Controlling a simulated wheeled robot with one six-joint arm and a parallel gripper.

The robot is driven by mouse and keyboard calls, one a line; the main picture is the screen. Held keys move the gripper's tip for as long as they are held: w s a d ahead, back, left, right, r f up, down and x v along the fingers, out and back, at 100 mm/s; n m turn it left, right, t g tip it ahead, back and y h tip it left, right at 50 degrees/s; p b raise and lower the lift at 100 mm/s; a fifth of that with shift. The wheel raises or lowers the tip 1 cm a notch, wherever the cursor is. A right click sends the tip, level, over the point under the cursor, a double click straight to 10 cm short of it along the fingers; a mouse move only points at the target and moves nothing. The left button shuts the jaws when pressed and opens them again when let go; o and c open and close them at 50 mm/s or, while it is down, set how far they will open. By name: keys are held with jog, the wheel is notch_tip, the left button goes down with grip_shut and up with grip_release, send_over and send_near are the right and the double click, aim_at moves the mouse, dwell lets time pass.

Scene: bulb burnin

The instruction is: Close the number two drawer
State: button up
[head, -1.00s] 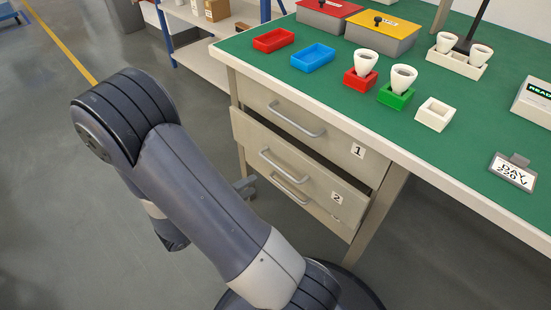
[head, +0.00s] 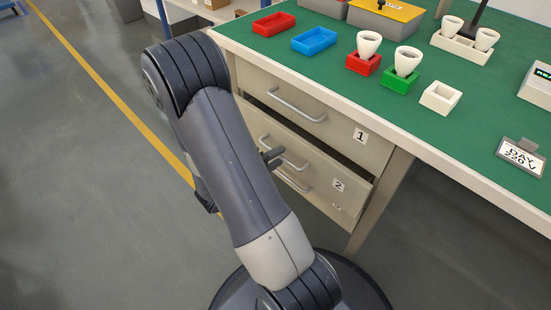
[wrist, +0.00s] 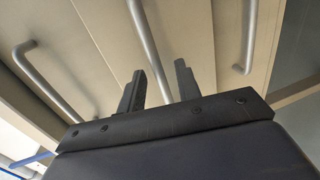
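The number two drawer (head: 318,182) is the grey-beige drawer below drawer 1. It stands partly open, with a dark gap above its front at the right. Its handle (head: 293,160) is a silver bar; the left part of the drawer front is hidden by my arm. My gripper (head: 272,157) is at the left part of this handle, mostly hidden behind my arm in the head view. In the wrist view, the two dark fingers (wrist: 159,88) are apart, with a handle bar (wrist: 150,50) running between them. I cannot tell whether they touch it.
Drawer 1 (head: 325,119) above looks shut. Another drawer handle (head: 292,181) is below. The green bench top (head: 440,140) holds trays, bulbs in coloured holders and a day sign (head: 521,156). The bench leg (head: 380,202) is at the right; open floor lies left.

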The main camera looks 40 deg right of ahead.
jog(key=shift+d, duration=0.1)
jog(key=shift+c, duration=0.2)
grip_shut()
dwell(0.5)
